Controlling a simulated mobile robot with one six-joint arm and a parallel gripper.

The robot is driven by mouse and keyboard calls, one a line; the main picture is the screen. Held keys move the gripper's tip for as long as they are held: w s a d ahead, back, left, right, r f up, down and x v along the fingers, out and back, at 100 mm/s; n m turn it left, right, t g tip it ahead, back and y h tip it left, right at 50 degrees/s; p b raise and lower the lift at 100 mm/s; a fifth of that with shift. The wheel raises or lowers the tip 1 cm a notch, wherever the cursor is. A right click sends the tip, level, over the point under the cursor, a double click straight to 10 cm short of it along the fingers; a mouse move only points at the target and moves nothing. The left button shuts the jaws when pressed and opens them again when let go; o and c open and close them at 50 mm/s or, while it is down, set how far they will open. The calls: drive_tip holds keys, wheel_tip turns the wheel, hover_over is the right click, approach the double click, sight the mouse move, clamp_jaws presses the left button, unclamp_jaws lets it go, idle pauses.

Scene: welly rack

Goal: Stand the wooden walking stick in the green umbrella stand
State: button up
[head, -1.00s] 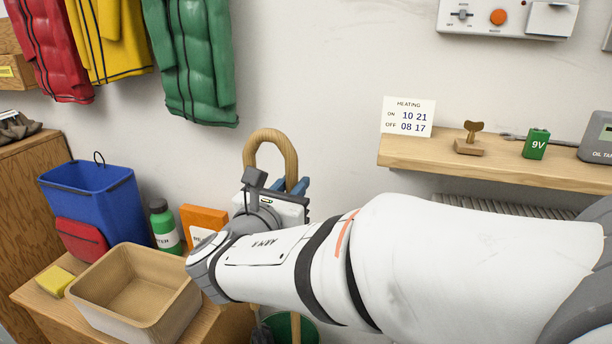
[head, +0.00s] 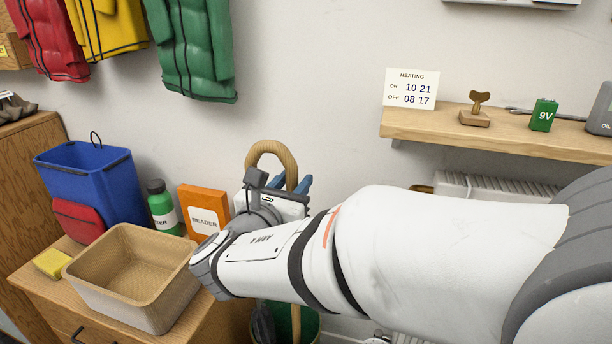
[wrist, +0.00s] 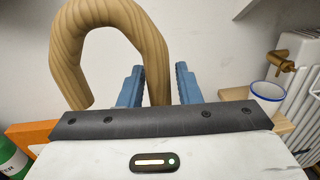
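The wooden walking stick (head: 272,152) has a curved crook handle, which also shows large in the wrist view (wrist: 105,30). Its shaft drops behind my wrist, and its lower part shows inside the green umbrella stand (head: 310,328), mostly hidden by my arm. The stick looks about upright. My gripper (wrist: 160,75) is at the shaft just below the crook, with one blue finger on each side. A gap shows between the shaft and the right finger, so it looks open around the shaft. The stick's foot is hidden.
A dark folded thing (head: 263,325) is also in the stand. To the left, a drawer unit holds a tan basket (head: 150,312), an orange box (head: 205,208), a green bottle (head: 161,208) and a blue bag (head: 90,180). A shelf (head: 480,140) and radiator (head: 480,187) are right.

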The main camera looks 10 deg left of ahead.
drive_tip(key=o, duration=0.3)
drive_tip(key=shift+s, duration=0.1)
drive_tip(key=s+p, duration=0.1)
drive_tip(key=s, duration=0.2)
drive_tip(key=s+a+p, duration=0.1)
drive_tip(key=s, duration=0.2)
drive_tip(key=shift+s+a+p, duration=0.15)
drive_tip(key=shift+s+p, duration=0.15)
drive_tip(key=shift+p, duration=0.05)
drive_tip(key=shift+s+f, duration=0.1)
drive_tip(key=shift+s, duration=0.35)
